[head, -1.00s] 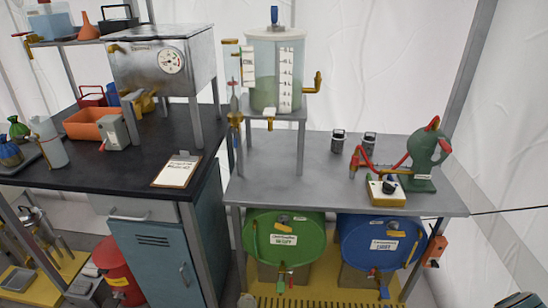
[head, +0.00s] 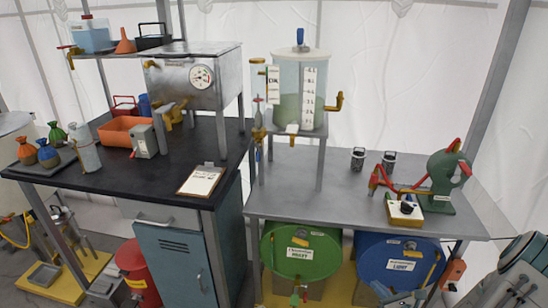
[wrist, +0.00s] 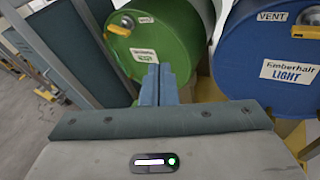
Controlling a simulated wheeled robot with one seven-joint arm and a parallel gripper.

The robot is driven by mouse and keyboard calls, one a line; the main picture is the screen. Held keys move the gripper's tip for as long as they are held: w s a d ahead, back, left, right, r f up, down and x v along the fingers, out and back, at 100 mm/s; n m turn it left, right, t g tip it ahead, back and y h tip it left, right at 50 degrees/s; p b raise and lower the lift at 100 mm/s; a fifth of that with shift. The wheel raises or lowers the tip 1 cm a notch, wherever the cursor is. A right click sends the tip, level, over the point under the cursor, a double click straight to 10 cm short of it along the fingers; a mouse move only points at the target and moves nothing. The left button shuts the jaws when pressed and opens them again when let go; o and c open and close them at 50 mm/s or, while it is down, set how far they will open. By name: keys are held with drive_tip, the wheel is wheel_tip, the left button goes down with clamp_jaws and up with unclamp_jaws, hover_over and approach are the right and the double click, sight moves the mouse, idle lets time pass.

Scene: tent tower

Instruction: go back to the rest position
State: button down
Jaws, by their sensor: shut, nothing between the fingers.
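My gripper (wrist: 158,84) is in the wrist view with its two blue-grey fingers together and nothing between them. It points toward the green drum (wrist: 170,40) lying under the grey table, and the blue drum (wrist: 270,50) is to the right. I cannot tell how far the fingertips are from the green drum. In the head view, part of my arm shows at the lower right, in front of the table's right end; the fingers are not clearly visible there.
The grey table (head: 335,195) bears a clear tank (head: 300,90), two dark jars and a green pump (head: 445,180). The green drum (head: 300,255) and blue drum (head: 400,262) lie below. A black-topped bench (head: 190,165) and a red canister (head: 137,270) are at left.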

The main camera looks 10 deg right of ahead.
drive_tip(key=s+a+r+n+g+y+p, duration=0.3)
drive_tip(key=a+r+n+g+y, duration=0.4)
drive_tip(key=a+r+n+g, duration=0.9)
drive_tip(key=s+a+r+n+t+h+p, duration=0.1)
drive_tip(key=s+a+r+n+h, duration=0.1)
drive_tip(key=r+n, duration=0.4)
drive_tip(key=s+a+r+n+t+h+p, duration=0.1)
drive_tip(key=s+a+r+n+h, duration=0.2)
drive_tip(key=s+r+n+h, duration=0.2)
drive_tip(key=s+a+r+n+t+h+p, duration=0.1)
drive_tip(key=s+a+r+n+h+p, duration=0.1)
drive_tip(key=s+r+n, duration=0.3)
wheel_tip(320, 180, up, 5)
drive_tip(key=a+n+h, duration=0.1)
drive_tip(key=n, duration=0.2)
drive_tip(key=shift+h, duration=0.4)
drive_tip(key=shift+s, duration=0.1)
